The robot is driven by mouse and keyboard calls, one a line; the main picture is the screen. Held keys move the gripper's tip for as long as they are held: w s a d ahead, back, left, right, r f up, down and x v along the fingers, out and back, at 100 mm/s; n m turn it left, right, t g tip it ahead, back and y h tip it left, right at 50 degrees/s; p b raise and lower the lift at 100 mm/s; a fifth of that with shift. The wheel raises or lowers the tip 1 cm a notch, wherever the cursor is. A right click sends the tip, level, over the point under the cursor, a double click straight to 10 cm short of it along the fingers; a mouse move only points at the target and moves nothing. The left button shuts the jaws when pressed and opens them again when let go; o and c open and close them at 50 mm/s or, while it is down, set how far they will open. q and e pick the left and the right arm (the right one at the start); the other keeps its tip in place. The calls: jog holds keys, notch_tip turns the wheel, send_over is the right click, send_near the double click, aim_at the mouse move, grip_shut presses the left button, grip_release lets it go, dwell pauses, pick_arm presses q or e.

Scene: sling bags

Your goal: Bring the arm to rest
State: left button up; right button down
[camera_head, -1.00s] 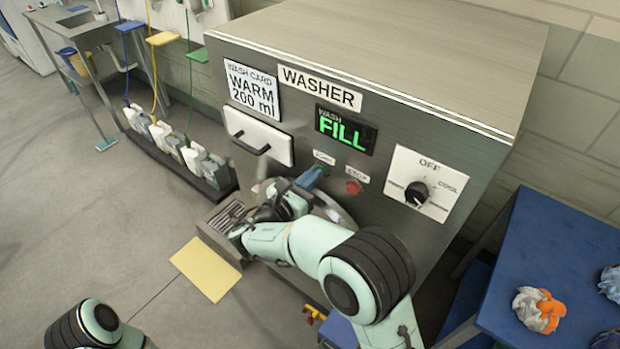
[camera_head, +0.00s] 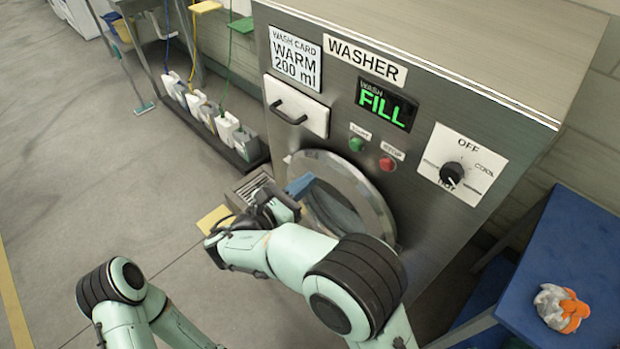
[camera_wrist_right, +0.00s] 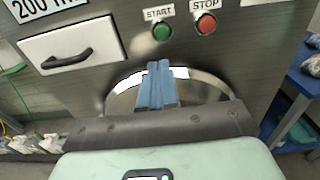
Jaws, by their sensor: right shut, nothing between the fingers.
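My right gripper (camera_head: 301,186) reaches in front of the washer (camera_head: 440,125), a little below its green START button (camera_head: 356,144). Its blue fingers are shut with nothing between them. In the right wrist view the closed fingers (camera_wrist_right: 157,84) stand upright before the round metal-rimmed door (camera_wrist_right: 205,92). The START button (camera_wrist_right: 162,32) and red STOP button (camera_wrist_right: 206,25) show above them, apart from the fingers. The washer display (camera_head: 385,104) reads WASH FILL. My left arm shows at the lower left in the head view, its gripper out of frame.
The detergent drawer (camera_head: 296,106) is shut. A dial (camera_head: 452,173) sits on the right of the panel. A blue table (camera_head: 575,255) at the right holds an orange and grey cloth (camera_head: 561,307). White jugs (camera_head: 200,105) line the floor at the left. Open floor lies left of my arms.

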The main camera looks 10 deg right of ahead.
dwell(0.7)
jog(key=s+d+f+m+g+y, duration=0.1)
jog(key=s+d+f+g+y, duration=0.15)
jog(key=f, duration=0.65)
jog(key=s+d+f+m+g+y, duration=0.15)
jog(key=s+d+f+g, duration=0.25)
jog(key=f, duration=0.6)
jog(key=s+d+f+m+g+y, duration=0.1)
jog(key=s+d+f+g+y, duration=0.15)
jog(key=f, duration=0.65)
jog(key=s+a+f+m+g+y, duration=0.1)
jog(key=s+f+m+y, duration=0.4)
jog(key=m, duration=0.8)
jog(key=s+a+f+m+g+y, duration=0.1)
jog(key=s+f+m+y, duration=0.5)
jog(key=s+f+m, duration=0.6)
jog(key=s+m, duration=0.1)
jog(key=s, duration=0.2)
jog(key=shift+s+g, duration=0.35)
jog(key=shift+g, duration=0.05)
jog(key=shift+y, duration=0.25)
dwell(1.1)
